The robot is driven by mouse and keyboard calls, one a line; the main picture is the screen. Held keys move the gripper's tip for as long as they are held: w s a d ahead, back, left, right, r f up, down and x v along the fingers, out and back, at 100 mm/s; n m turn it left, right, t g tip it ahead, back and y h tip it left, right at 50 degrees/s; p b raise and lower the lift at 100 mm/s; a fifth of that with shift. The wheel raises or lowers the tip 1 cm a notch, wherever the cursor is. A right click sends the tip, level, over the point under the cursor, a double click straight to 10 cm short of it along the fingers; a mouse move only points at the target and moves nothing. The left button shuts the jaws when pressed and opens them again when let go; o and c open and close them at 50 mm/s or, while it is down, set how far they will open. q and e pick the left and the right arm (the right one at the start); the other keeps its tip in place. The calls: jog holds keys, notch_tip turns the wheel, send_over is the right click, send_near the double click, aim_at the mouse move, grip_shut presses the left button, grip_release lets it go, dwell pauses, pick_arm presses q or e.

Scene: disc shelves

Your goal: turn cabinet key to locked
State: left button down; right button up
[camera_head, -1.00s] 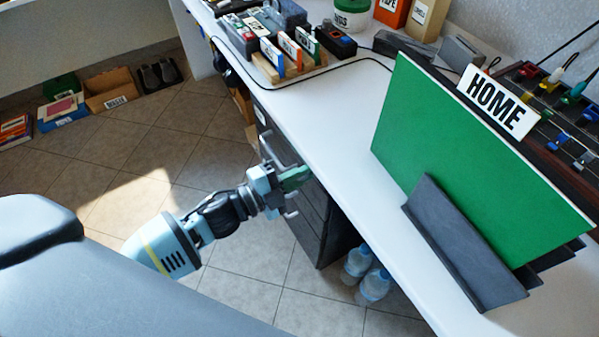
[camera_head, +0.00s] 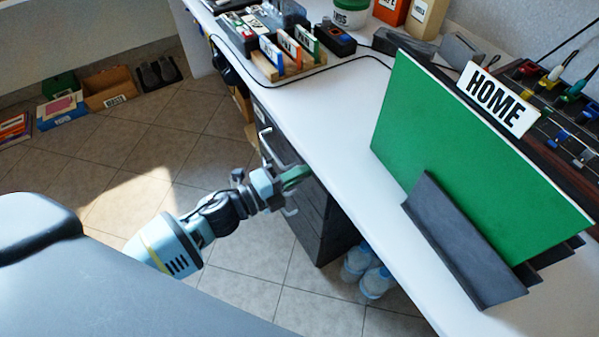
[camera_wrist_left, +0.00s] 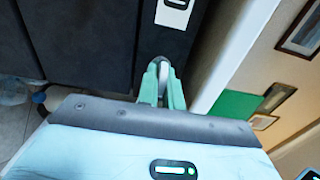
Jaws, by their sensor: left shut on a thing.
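The dark cabinet (camera_head: 312,222) with drawers stands under the white counter, with silver bar handles on its front. My left gripper (camera_head: 296,176) is at the upper part of this front, close under the counter edge. In the left wrist view its green fingers (camera_wrist_left: 161,84) are closed around a small pale rounded piece, which looks like the key (camera_wrist_left: 164,68). Most of the key is hidden between the fingers, so its angle and the lock face cannot be read. The cabinet front (camera_wrist_left: 85,40) fills the upper left there. My right gripper is not in view.
The white counter (camera_head: 335,110) overhangs the cabinet just beside my gripper. A green panel (camera_head: 455,150) stands in a dark rack on it. Bottles (camera_head: 375,282) stand on the floor beside the cabinet. The tiled floor to the left is open.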

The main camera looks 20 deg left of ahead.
pick_arm(q)
jog(key=c, duration=1.6)
grip_release()
jog(key=shift+o, duration=0.2)
jog(key=v, duration=0.8)
jog(key=shift+d, duration=0.1)
